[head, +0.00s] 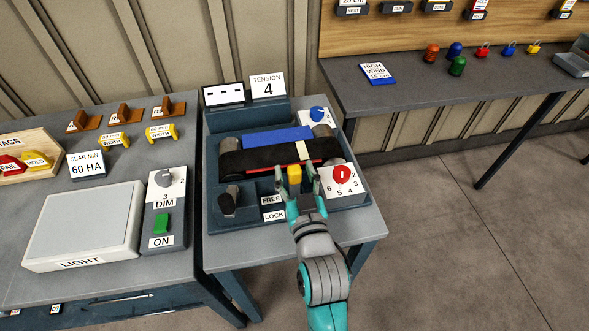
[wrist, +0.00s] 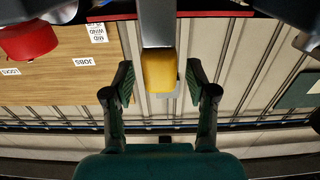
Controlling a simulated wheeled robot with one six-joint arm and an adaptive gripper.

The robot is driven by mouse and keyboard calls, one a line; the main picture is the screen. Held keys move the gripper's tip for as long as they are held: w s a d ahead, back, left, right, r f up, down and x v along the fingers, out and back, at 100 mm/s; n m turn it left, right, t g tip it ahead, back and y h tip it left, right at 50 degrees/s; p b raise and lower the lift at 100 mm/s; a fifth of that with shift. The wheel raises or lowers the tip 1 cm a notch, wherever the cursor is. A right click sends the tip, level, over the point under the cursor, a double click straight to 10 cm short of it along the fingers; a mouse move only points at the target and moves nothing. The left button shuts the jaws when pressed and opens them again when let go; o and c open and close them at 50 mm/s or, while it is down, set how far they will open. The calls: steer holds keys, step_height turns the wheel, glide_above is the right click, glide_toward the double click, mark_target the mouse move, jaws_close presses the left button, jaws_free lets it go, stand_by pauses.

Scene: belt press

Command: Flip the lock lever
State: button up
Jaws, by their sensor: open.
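The lock lever is a grey bar with a yellow grip (head: 294,173), on the front of the belt press, right of the FREE label (head: 271,200) and the LOCK label (head: 273,215). In the wrist view the yellow grip (wrist: 159,70) hangs from its grey bar in the upper middle. My gripper (head: 296,183) is open at the lever, coming from the front. In the wrist view its two fingers (wrist: 160,88) stand on either side of the yellow grip, with gaps visible on both sides. I cannot tell which label the lever is set to.
A red knob (head: 341,174) on a numbered plate is close to the right of my gripper. A black handle (head: 227,203) stands at the press's left. A blue knob (head: 317,114) and a TENSION 4 sign (head: 268,86) are farther back. A light box (head: 84,222) is on the left table.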

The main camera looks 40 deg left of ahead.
steer(key=shift+w+a, duration=0.25)
steer(key=shift+a, duration=0.05)
jaws_close()
steer(key=shift+s+d+f+t+y, duration=0.1)
steer(key=shift+s+d+t+y, duration=0.8)
steer(key=shift+y, duration=0.2)
